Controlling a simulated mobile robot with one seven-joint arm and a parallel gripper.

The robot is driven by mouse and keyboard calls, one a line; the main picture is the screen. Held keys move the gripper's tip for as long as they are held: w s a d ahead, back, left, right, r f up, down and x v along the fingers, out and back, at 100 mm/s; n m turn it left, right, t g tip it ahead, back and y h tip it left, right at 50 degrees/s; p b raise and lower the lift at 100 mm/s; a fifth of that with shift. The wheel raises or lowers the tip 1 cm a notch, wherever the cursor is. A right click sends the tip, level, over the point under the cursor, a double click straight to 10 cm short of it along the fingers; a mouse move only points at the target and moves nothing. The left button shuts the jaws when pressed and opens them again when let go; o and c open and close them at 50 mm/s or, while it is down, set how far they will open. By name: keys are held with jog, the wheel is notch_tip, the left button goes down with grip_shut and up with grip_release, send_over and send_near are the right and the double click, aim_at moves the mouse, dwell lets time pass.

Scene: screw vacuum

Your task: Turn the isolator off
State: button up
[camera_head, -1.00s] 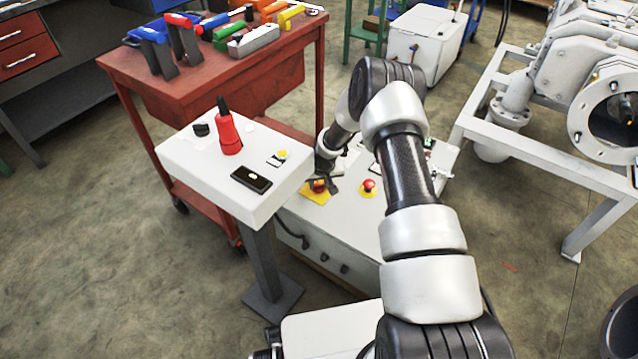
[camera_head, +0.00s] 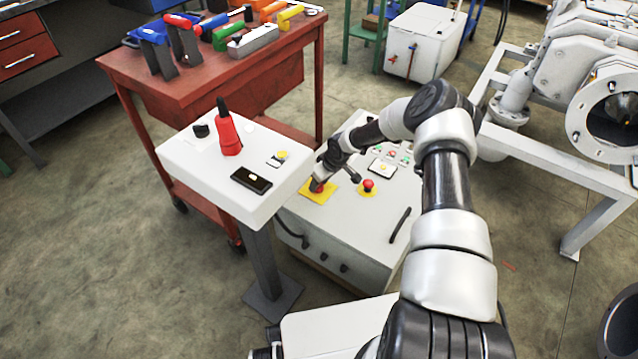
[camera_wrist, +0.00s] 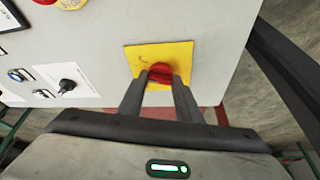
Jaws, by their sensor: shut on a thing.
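The isolator is a red rotary knob (camera_wrist: 160,73) on a yellow square plate (camera_wrist: 178,54) on the light grey control cabinet. In the head view the yellow plate (camera_head: 318,191) lies at the cabinet's near left part. My gripper (camera_wrist: 162,84) is shut on the red knob, one finger on each side of it. In the head view my gripper (camera_head: 319,184) comes down over the knob and hides most of it. The knob's exact angle is hard to read behind the fingers.
A red mushroom button (camera_head: 368,184) on a yellow disc sits right of the isolator. A white pedestal panel (camera_head: 200,165) with a red tool stands close left. A red tool cart (camera_head: 240,80) is behind. A white pipe frame (camera_head: 600,215) stands right.

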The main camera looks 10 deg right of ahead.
jog(key=n, duration=0.2)
jog(key=n+g+y, duration=0.1)
jog(key=n, duration=0.2)
jog(key=shift+w+d+n+g+y, duration=0.15)
jog(key=shift+w+n+g+y, duration=0.05)
jog(key=shift+n+g+y, duration=0.1)
jog(key=n+g, duration=0.1)
jog(key=n, duration=0.2)
jog(key=n+g, duration=0.1)
jog(key=n, duration=0.2)
jog(key=shift+w+d, duration=0.1)
jog(key=shift+w, duration=0.05)
jog(key=o, duration=1)
jog(key=shift+o, duration=0.2)
jog(key=p+v, duration=0.3)
jog(key=v, duration=1.4)
jog(key=shift+w+d, duration=0.3)
jog(key=shift+d, duration=0.1)
jog(key=shift+r, duration=0.1)
